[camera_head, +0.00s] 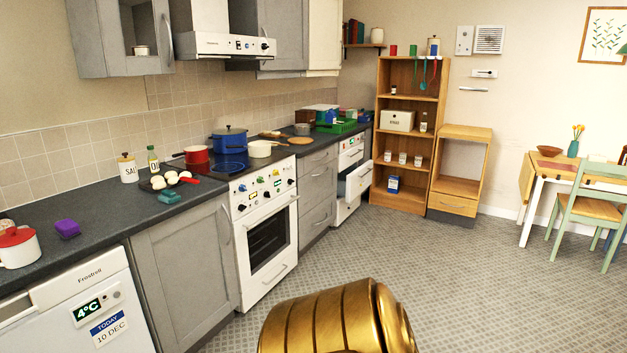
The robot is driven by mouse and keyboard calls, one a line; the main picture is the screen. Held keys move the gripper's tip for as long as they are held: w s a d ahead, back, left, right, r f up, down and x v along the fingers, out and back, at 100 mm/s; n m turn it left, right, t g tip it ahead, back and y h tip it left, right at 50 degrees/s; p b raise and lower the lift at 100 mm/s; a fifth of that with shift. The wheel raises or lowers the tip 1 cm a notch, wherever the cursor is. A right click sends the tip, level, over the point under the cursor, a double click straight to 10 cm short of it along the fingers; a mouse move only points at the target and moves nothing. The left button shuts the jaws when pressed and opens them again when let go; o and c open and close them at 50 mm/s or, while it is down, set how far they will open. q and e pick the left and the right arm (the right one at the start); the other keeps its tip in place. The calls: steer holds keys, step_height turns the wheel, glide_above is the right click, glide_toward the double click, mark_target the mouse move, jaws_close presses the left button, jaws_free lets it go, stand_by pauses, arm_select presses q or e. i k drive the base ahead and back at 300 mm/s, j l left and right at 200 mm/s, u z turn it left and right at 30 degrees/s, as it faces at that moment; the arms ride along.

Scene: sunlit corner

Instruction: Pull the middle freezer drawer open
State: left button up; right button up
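A white under-counter appliance labelled Frostrell (80,305) stands at the lower left. Its upper front shows a green 4°C display, a sign reading TODAY 10 DEC and a handle at the left edge. The frame cuts off its lower part. I see no freezer drawers on it, and I cannot tell whether it is the freezer. Further back, another white appliance (347,207) has a drawer-like white front (359,180) standing out from it; I cannot tell what it is. Neither of my grippers shows.
A grey cabinet (185,270) and a white oven (266,230) continue the counter. Pots, a pan with eggs and a purple block (67,229) stand on top. A wooden shelf (408,140) is at the back, a table and chair (590,207) at the right. The patterned floor (460,275) is clear.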

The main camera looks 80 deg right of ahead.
mark_target(342, 176)
steer(key=z, duration=3.15)
steer(key=i+z, duration=0.4)
steer(key=i, duration=2.35)
steer(key=i+l, duration=0.1)
steer(key=i, duration=1.05)
steer(key=i+u, duration=0.1)
steer(key=i, duration=1)
steer(key=i+l, duration=0.2)
steer(key=i, duration=0.95)
